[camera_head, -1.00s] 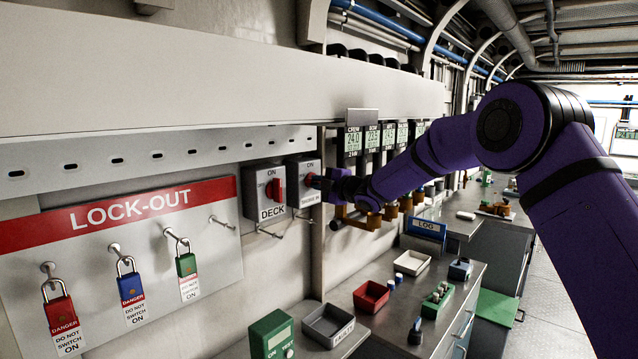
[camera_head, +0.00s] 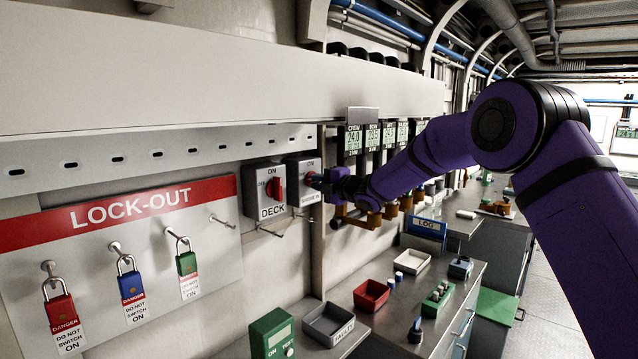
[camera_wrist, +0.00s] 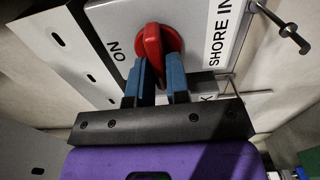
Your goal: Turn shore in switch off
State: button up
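The SHORE IN switch is a grey box (camera_head: 301,167) on the wall with a red knob (camera_head: 310,181). In the wrist view the red knob (camera_wrist: 153,45) fills the top middle, its ridge lying across the direction of the ON mark, away from ON. My gripper (camera_head: 322,182) is at the knob. In the wrist view its two blue fingers (camera_wrist: 163,70) are close together, one on each side of the ridge's near end, and look shut on it. The contact itself is partly hidden.
The DECK switch (camera_head: 265,191) is close on the left, its red knob upright. Pegs stick out below. The LOCK-OUT board (camera_head: 140,240) with padlocks is farther left. Gauges (camera_head: 353,140) and brass valves (camera_head: 367,215) are close on the right. A bench with trays is below.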

jog(key=o, duration=0.3)
jog(key=shift+o, duration=0.2)
jog(key=shift+d, duration=0.1)
jog(key=v, duration=1)
jog(key=shift+s+d, duration=0.25)
